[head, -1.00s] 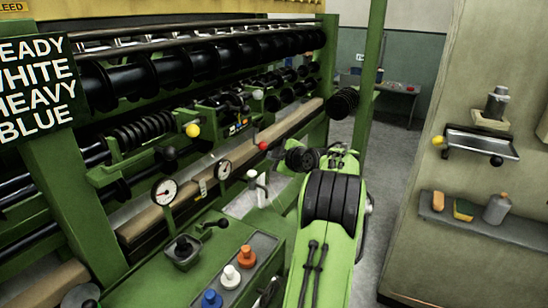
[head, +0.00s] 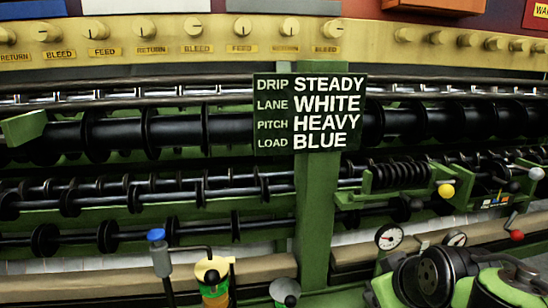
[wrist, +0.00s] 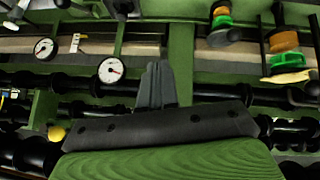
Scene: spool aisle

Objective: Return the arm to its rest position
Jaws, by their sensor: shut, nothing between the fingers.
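My gripper (wrist: 157,85) shows in the wrist view as two grey fingers pressed together, with nothing between them. The fingers stand over the green and black machine front and touch nothing that I can make out. In the head view only a green and black part of my arm shows at the bottom right; the fingertips are not visible there.
The machine's black rollers (head: 180,130) fill the head view. A sign (head: 310,113) reads STEADY, WHITE, HEAVY, BLUE. Knobs line a yellow panel (head: 200,38). A gauge (head: 389,237), a yellow ball knob (head: 446,190) and a blue-topped lever (head: 156,235) stick out in front.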

